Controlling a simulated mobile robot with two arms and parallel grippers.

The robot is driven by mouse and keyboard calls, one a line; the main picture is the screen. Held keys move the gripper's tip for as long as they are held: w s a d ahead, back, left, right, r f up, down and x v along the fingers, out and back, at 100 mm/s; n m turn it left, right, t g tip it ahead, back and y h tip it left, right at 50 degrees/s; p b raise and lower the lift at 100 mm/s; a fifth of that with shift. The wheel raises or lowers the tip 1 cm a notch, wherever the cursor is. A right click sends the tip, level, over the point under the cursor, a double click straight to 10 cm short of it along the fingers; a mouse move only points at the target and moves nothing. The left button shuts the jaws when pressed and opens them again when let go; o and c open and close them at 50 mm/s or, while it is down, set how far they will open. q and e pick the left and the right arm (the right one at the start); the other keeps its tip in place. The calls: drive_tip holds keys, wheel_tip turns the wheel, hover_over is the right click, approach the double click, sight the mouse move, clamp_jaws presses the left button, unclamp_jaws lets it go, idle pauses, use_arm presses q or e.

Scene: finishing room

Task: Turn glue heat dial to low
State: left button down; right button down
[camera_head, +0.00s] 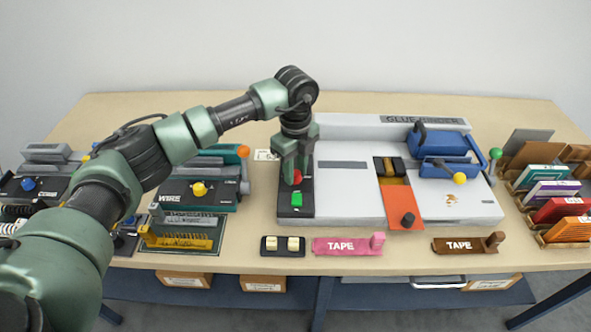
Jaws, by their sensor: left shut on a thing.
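The white glue binder (350,205) stands on the table, with a dark control strip (285,211) along its left side. A red button (297,177) and a green button (297,200) show on this strip. My left gripper (297,174) points down over the strip's upper part, shut on the glue heat dial. The fingers hide the dial, so its setting cannot be read. My right gripper is not in view.
A blue clamp (445,143) with a yellow knob and an orange plate (401,206) sit on the binder. A wire machine (195,194) stands left. Pink (340,246) and brown (460,245) tape holders lie in front. A book rack (555,200) stands right.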

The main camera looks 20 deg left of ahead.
use_arm(q)
drive_tip(key=shift+w+r, duration=0.15)
drive_tip(key=shift+r, duration=0.05)
drive_tip(key=c, duration=1.2)
unclamp_jaws()
drive_tip(key=shift+o, duration=0.6)
drive_tip(key=shift+f, duration=0.1)
wheel_tip(320, 180, up, 8)
drive_tip(key=shift+f+b, duration=0.1)
drive_tip(key=shift+b, duration=0.75)
